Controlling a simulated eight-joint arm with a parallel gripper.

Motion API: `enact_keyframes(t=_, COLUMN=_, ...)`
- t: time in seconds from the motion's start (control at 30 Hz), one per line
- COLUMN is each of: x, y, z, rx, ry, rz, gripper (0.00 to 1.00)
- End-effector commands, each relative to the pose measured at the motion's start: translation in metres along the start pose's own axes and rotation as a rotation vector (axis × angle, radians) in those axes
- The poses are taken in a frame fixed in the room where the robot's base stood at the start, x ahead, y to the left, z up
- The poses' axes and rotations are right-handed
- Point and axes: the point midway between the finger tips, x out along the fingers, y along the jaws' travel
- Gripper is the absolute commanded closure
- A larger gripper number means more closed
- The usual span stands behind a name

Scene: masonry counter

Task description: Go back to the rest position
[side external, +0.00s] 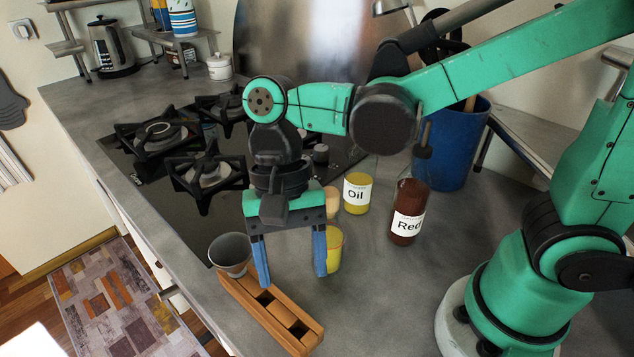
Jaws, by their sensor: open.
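My gripper (291,278) hangs pointing down, with its two blue fingers apart and nothing visible between them. It is above and just behind a wooden rack (303,341) with square slots on the counter. A grey cup (231,255) sits at the rack's far left end. A yellow cup (336,250) stands behind my right finger and is partly hidden by it. The rest of my green arm reaches in from the right.
A jar labelled Oil (356,194) and a dark red bottle labelled Red (408,212) stand to the right. A blue bin (455,150) with utensils is behind them. The gas stove (190,170) lies to the left.

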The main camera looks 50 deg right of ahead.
Motion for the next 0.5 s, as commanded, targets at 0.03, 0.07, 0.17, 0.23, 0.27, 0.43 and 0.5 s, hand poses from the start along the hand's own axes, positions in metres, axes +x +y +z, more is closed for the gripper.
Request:
enact_keyframes(t=0.03, x=0.009, y=-0.002, z=0.005, rx=-0.030, ry=0.000, rz=0.011, gripper=0.35)
enact_keyframes(t=0.07, x=0.014, y=-0.002, z=0.008, rx=-0.044, ry=0.000, rz=0.017, gripper=0.35)
enact_keyframes(t=0.17, x=0.027, y=-0.002, z=0.016, rx=-0.085, ry=-0.001, rz=0.032, gripper=0.35)
enact_keyframes(t=0.23, x=0.031, y=-0.003, z=0.012, rx=-0.077, ry=-0.001, rz=0.029, gripper=0.35)
enact_keyframes(t=0.27, x=0.032, y=-0.003, z=0.011, rx=-0.076, ry=-0.001, rz=0.029, gripper=0.35)
enact_keyframes(t=0.43, x=0.037, y=-0.003, z=0.009, rx=-0.075, ry=-0.001, rz=0.028, gripper=0.35)
enact_keyframes(t=0.5, x=0.037, y=-0.003, z=0.009, rx=-0.075, ry=-0.001, rz=0.028, gripper=0.35)
